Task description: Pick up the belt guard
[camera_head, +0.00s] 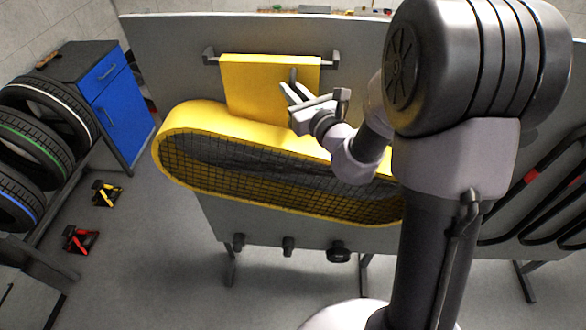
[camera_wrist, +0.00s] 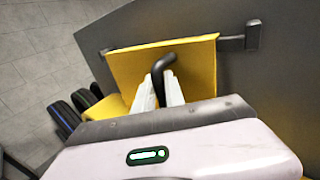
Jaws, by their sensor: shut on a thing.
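The belt guard (camera_head: 177,131) is a long yellow oval frame with dark mesh across its face and a flat yellow plate (camera_head: 247,82) rising from its top. The plate lies between two grey brackets on the upright grey panel. My gripper (camera_head: 293,92) is at the plate, shut on a dark bent handle. In the wrist view the handle (camera_wrist: 160,66) stands between my two pale fingers (camera_wrist: 160,88), in front of the yellow plate (camera_wrist: 192,58). The guard's right end is partly hidden behind my arm.
The grey panel (camera_head: 160,60) stands behind the guard, with several dark knobs (camera_head: 288,245) along its lower edge. Tyres (camera_head: 45,115) and a blue cabinet (camera_head: 122,100) stand at the left. Red and yellow items (camera_head: 80,239) lie on the floor. Black looped bars (camera_head: 535,190) are at the right.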

